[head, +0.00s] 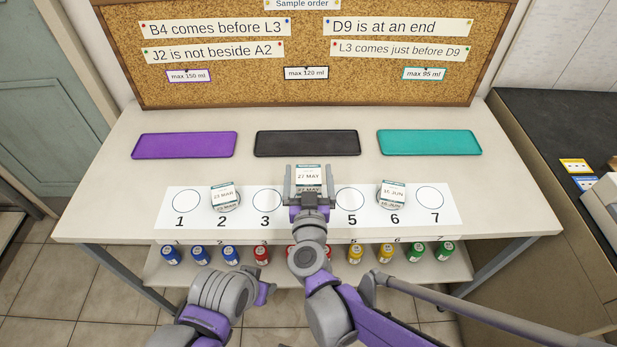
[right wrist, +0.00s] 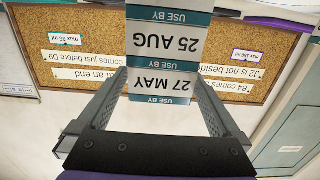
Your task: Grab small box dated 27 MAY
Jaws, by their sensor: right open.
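The small white box marked 27 MAY (head: 308,176) has a teal-edged label and is at spot 4 in the head view, where my gripper partly covers it. In the right wrist view, its 27 MAY face (right wrist: 163,86) shows upside down between the fingers, with a 25 AUG label (right wrist: 166,42) above it. My right gripper (head: 309,193) is open, with one finger on each side of the box. I cannot tell whether a finger touches it. My left gripper's fingers are not in view.
A 23 MAR box (head: 224,194) stands on spot 2 and a 15 JUN box (head: 392,193) on spot 6 of the numbered strip (head: 330,222). Purple (head: 184,145), black (head: 307,143) and teal (head: 429,142) trays lie empty behind. Several coloured bottles stand on a lower shelf.

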